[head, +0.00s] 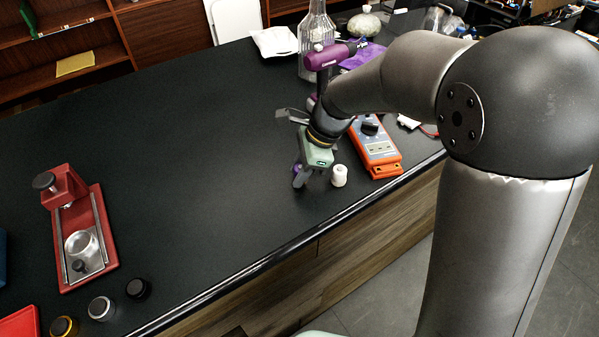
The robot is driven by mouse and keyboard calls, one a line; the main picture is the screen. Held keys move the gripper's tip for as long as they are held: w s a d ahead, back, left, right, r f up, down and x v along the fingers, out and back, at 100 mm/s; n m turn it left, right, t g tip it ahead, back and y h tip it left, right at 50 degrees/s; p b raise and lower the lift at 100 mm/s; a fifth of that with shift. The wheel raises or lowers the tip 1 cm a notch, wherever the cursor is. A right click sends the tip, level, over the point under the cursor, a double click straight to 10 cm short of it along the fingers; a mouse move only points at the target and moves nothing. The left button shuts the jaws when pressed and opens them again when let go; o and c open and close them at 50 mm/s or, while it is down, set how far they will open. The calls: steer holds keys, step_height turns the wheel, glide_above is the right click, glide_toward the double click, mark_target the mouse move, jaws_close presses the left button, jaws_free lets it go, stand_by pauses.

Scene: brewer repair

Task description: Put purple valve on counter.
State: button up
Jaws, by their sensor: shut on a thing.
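The purple valve (296,169) shows only as a small purple patch at the fingers of my gripper (302,182). My gripper points down over the black counter (190,150), near its front edge. It is shut on the valve, and the fingers and gripper body hide most of it. I cannot tell whether the valve touches the counter top.
A small white part (339,176) stands just right of my gripper, with an orange meter (377,148) beyond it. A glass bottle (316,28) stands at the back. A red fixture (103,235) and dark knobs (138,288) are at left. The counter's middle is clear.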

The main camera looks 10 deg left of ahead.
steer(key=shift+f, duration=0.6)
steer(key=shift+f, duration=0.15)
steer(key=o, duration=1.1)
steer(key=shift+c, duration=0.2)
steer(key=shift+r, duration=0.25)
steer(key=v, duration=1.1)
steer(key=shift+d+r, duration=0.25)
steer(key=shift+r, duration=0.1)
